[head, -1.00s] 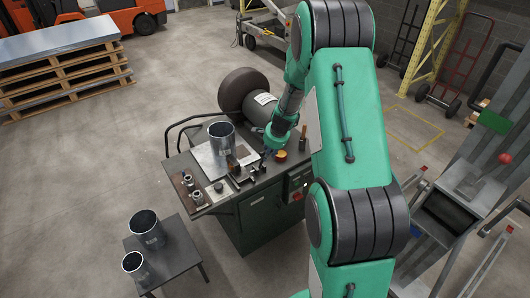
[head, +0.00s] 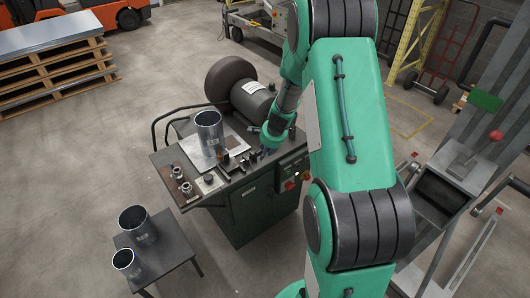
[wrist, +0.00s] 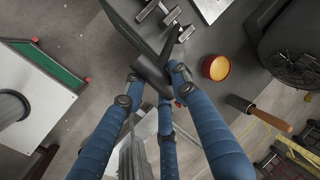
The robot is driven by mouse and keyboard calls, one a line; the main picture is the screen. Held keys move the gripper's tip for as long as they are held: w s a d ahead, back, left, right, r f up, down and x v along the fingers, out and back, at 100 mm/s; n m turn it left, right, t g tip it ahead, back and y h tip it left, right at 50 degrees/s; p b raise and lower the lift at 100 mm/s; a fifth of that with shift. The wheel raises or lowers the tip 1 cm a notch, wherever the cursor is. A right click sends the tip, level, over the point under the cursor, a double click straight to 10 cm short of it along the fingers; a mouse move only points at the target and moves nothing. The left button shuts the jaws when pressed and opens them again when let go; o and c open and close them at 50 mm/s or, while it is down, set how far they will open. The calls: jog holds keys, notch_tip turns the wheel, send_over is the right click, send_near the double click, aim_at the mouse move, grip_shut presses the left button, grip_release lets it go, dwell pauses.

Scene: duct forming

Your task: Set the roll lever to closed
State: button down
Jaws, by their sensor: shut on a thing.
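My gripper (wrist: 155,82) has several blue fingers with dark tips. In the wrist view the tips close around a dark lever-like piece (wrist: 152,76), and a dark bar (wrist: 172,47) runs up from it. I take this piece to be the roll lever; its exact position, open or closed, cannot be told. In the head view my gripper (head: 269,146) is low over the front right part of the dark green machine (head: 243,208). The lever is hidden there by the hand.
A metal cylinder (head: 209,132) stands on the machine's plate. Two more cylinders, one larger (head: 138,225) and one smaller (head: 126,263), stand on a low table. Floor is open at left.

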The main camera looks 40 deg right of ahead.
jog(key=c, duration=1.4)
grip_release()
jog(key=shift+s+a+f, duration=0.1)
jog(key=shift+a+f, duration=0.15)
jog(key=shift+f, duration=0.05)
jog(key=shift+o, duration=0.2)
jog(key=shift+r, duration=0.1)
jog(key=shift+d+r, duration=0.1)
jog(key=shift+r, duration=0.35)
jog(key=v, duration=1.1)
